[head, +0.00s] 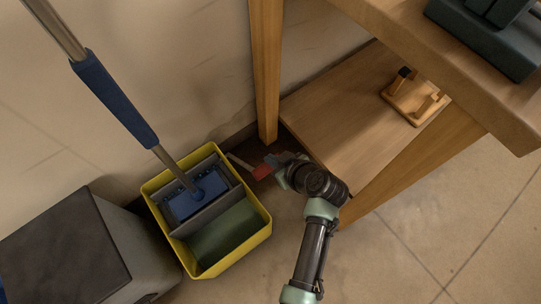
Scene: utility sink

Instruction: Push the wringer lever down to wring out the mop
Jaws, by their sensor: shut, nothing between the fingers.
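The yellow mop bucket (263,223) stands on the floor at lower centre-left, with a grey wringer (214,222) in its back half. The mop's blue head (182,206) is in the wringer, and its pole with a blue grip (115,100) leans up to the left. The wringer lever (238,161) sticks out to the right of the bucket and ends in a red grip (262,171). My gripper (272,161) is shut, beside or just above the red grip. Whether they touch cannot be told. My wrist partly hides the area right of it.
A wooden table with a lower shelf (335,105) stands close on the right, its leg (267,70) just behind my gripper. A grey box with a dark top (60,250) stands left of the bucket. The wall is behind. Floor is free at lower right.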

